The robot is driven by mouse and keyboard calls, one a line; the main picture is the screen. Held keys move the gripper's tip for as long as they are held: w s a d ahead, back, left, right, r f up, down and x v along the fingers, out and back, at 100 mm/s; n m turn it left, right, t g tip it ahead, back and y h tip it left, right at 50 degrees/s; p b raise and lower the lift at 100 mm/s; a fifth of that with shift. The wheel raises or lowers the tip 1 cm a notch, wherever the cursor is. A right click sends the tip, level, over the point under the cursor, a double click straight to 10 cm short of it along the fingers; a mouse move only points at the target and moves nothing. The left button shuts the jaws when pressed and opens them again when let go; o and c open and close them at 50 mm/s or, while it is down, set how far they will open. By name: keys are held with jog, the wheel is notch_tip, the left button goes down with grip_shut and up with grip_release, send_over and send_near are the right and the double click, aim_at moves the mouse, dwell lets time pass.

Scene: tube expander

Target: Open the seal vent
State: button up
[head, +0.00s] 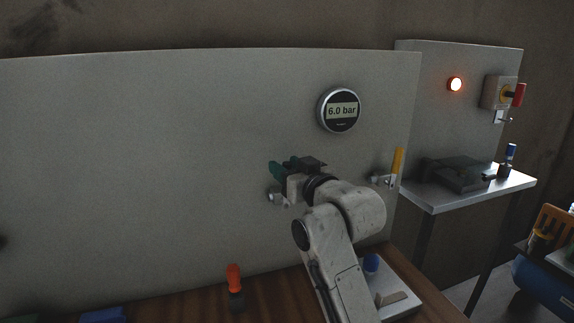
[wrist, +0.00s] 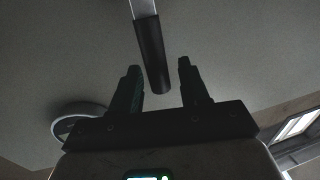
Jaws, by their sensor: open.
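My gripper (head: 276,170) is at the upright grey panel, below and left of the round gauge. Its dark green fingers are apart in the wrist view (wrist: 158,75). A dark lever grip (wrist: 152,62) on a flat silver stem shows there, its end in the gap between the fingers, closer to the left one. I cannot tell whether it touches. In the head view a small metal valve fitting (head: 276,197) sits just below my gripper; its lever is hidden. No label shows which valve is the seal vent.
The gauge (head: 340,110) reads 6.0 bar. A valve with an upright yellow lever (head: 397,162) is right of my arm. An orange-handled tool (head: 234,280) stands on the wooden bench. A side table (head: 440,197) stands at right, below a lit orange lamp (head: 454,84) and a red-handled switch (head: 519,95).

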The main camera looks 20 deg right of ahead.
jog(key=shift+w, duration=0.2)
grip_shut()
dwell(0.4)
